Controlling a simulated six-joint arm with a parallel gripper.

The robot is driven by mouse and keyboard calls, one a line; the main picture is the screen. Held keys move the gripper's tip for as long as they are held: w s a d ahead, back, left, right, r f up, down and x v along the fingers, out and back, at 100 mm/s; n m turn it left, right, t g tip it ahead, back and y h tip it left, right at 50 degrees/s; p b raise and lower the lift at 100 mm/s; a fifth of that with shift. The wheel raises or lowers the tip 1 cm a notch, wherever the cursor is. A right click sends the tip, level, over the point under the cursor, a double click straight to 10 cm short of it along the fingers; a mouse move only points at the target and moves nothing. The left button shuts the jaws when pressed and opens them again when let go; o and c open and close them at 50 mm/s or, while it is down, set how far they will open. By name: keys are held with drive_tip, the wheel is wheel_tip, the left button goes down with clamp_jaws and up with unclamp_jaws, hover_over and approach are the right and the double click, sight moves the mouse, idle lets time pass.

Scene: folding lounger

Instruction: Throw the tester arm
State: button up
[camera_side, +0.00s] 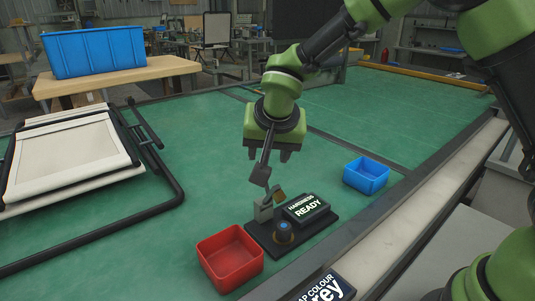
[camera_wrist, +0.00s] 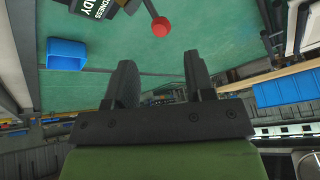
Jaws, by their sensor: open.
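The hardness tester (camera_side: 305,236) stands on the green table, a black base with a screen reading "HARDNESS READY", a grey block (camera_side: 263,210) and a dark round knob (camera_side: 284,231). In the wrist view the tester arm is a thin rod ending in a red ball (camera_wrist: 161,27); I cannot make out the ball in the side view. My gripper (camera_side: 262,172) is above the tester, pointing down, over the grey block. In the wrist view its two fingers (camera_wrist: 160,60) are apart with nothing between them, and the ball lies beyond the fingertips, not touched.
A red bin (camera_side: 230,258) stands left of the tester and a small blue bin (camera_side: 367,175) right of it. A folded lounger (camera_side: 75,150) lies at the left. A larger blue crate (camera_side: 96,52) is on a wooden bench. A cap colour sign (camera_side: 325,289) reads "grey" in front.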

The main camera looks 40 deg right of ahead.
sight(268, 189)
drive_tip(key=w+d+f+m+g+y, duration=0.1)
drive_tip(key=d+m+y, duration=0.25)
drive_tip(key=m, duration=0.75)
drive_tip(key=w+d+m+g+y, duration=0.15)
drive_tip(key=m+y, duration=0.25)
drive_tip(key=m, duration=0.8)
drive_tip(key=shift+h, duration=0.25)
drive_tip(key=x, duration=0.9)
drive_tip(key=shift+s+d+f, duration=0.15)
drive_tip(key=shift+s+f, duration=0.2)
clamp_jaws()
